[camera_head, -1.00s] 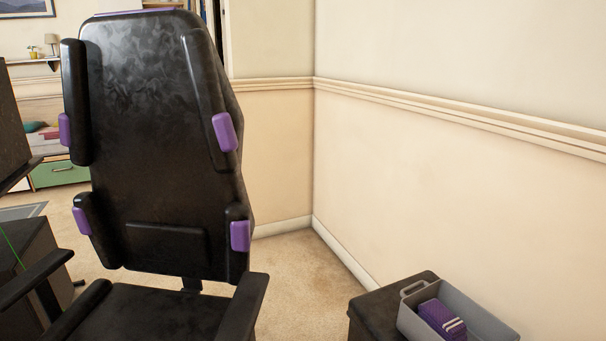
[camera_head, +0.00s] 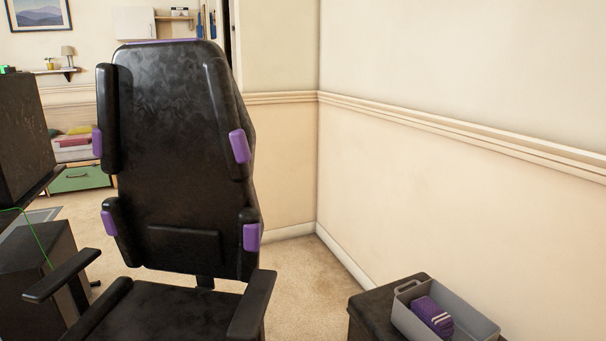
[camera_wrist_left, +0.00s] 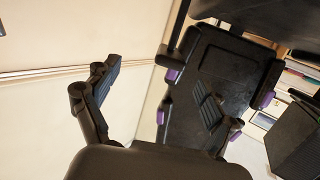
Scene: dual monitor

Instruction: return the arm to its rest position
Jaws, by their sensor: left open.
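My left gripper (camera_wrist_left: 156,80) shows in the left wrist view with its two dark fingers spread wide apart. It is open, with nothing between the fingers. The black chair with purple pads (camera_wrist_left: 225,75) lies beyond the fingers, and the right finger overlaps it in the picture. I cannot tell how far apart they are. Neither arm shows in the head view, and my right gripper is in no frame.
The black chair (camera_head: 180,160) fills the left middle of the head view. A dark desk part (camera_head: 35,270) is at far left. A grey bin (camera_head: 465,325) with a purple item (camera_head: 432,316) sits on a dark cabinet (camera_head: 375,310) at lower right. Bare carpet (camera_head: 300,265) lies between.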

